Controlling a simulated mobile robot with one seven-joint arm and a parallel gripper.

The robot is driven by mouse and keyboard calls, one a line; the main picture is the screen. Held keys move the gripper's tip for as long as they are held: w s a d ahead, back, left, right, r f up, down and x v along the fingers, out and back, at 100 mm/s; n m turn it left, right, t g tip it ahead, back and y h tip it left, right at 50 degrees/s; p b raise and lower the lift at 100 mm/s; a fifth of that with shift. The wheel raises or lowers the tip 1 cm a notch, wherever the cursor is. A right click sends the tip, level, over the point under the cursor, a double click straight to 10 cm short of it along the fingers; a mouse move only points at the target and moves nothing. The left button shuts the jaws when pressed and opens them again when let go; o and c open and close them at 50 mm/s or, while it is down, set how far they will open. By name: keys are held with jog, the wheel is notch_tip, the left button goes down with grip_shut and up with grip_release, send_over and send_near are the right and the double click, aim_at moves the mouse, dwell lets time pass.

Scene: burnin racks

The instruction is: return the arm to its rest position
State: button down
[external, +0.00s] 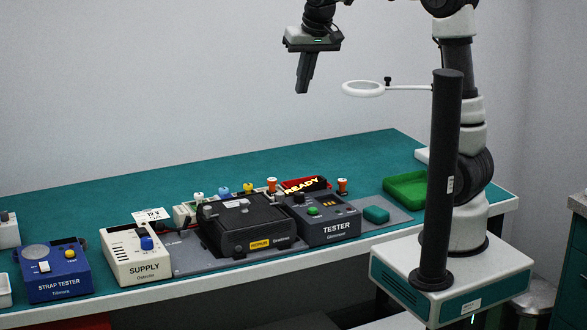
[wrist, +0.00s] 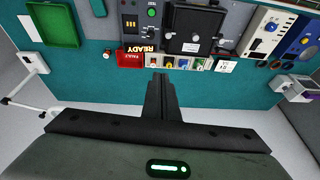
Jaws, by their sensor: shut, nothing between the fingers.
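My gripper (external: 304,88) hangs high above the teal bench in the external view, pointing down, with its fingers together and nothing between them. In the wrist view my gripper (wrist: 158,78) also shows shut, with the bench below and beyond it. My arm rises from its white base at the right of the external view and bends over at the top, partly cut off by the upper edge. The gripper touches nothing.
On the bench (external: 130,192) stand a strap tester (external: 55,275), a supply box (external: 136,255), a black fixture (external: 245,224), a tester (external: 322,218) and a green tray (external: 406,188). A white ring lamp (external: 363,89) is right of my gripper. The air around the gripper is clear.

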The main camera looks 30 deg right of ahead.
jog(key=s+d+f, duration=0.1)
jog(key=s+d, duration=0.3)
jog(key=s, duration=0.3)
jog(key=s+d+t, duration=0.1)
jog(key=s+d, duration=0.2)
jog(key=s, duration=0.4)
jog(key=s+d+f+p, duration=0.1)
jog(key=s+d, duration=0.3)
jog(key=s, duration=0.4)
jog(key=shift+d+f+n+t, duration=0.3)
jog(key=shift+n, duration=0.1)
notch_tip(320, 180, down, 26)
jog(key=b, duration=2.5)
jog(key=shift+r, duration=0.2)
